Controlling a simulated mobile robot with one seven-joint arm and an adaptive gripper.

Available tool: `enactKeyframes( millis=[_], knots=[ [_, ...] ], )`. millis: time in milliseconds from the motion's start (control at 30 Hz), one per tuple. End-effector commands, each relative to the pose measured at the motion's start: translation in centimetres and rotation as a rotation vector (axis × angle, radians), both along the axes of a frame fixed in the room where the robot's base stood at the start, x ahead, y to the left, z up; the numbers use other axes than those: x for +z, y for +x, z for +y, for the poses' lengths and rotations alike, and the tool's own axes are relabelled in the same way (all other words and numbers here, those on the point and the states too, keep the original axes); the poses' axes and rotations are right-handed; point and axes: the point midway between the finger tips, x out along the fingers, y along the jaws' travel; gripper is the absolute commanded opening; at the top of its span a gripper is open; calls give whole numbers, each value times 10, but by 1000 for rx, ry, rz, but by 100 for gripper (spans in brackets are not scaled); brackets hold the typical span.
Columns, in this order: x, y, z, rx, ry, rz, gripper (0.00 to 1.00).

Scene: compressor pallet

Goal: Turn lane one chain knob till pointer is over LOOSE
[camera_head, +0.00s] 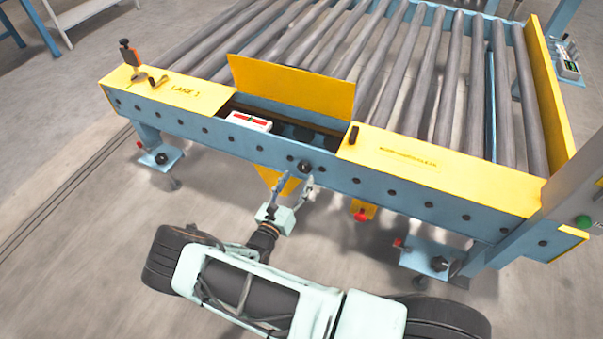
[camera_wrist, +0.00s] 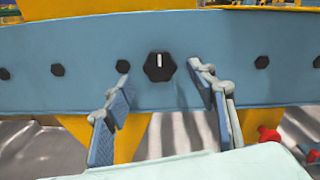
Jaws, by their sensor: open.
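The chain knob (camera_wrist: 160,67) is a black hexagonal knob with a white pointer line, on the blue side rail of the conveyor. In the wrist view its pointer stands upright. No LOOSE mark is readable around it. My gripper (camera_wrist: 158,85) is open, with one finger to the lower left of the knob and the other to its right. The fingers look apart from the knob. In the head view the knob (camera_head: 305,167) sits below the open hatch, and my gripper (camera_head: 294,186) is just below it.
The blue rail (camera_wrist: 262,62) carries several dark bolts. A yellow plate marked LANE 1 (camera_head: 185,92) is at the left, and a raised yellow flap (camera_head: 292,88) stands behind the rail. A red knob (camera_head: 361,215) hangs below the rail, right of my gripper.

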Motion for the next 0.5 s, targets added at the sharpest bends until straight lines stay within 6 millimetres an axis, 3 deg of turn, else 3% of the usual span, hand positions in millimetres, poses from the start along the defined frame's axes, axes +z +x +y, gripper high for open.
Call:
enactKeyframes(
  millis=[200,500],
  knots=[
    [-2,32,-11,-1,2,0,52],
    [0,42,-15,0,1,0,52]
  ],
)
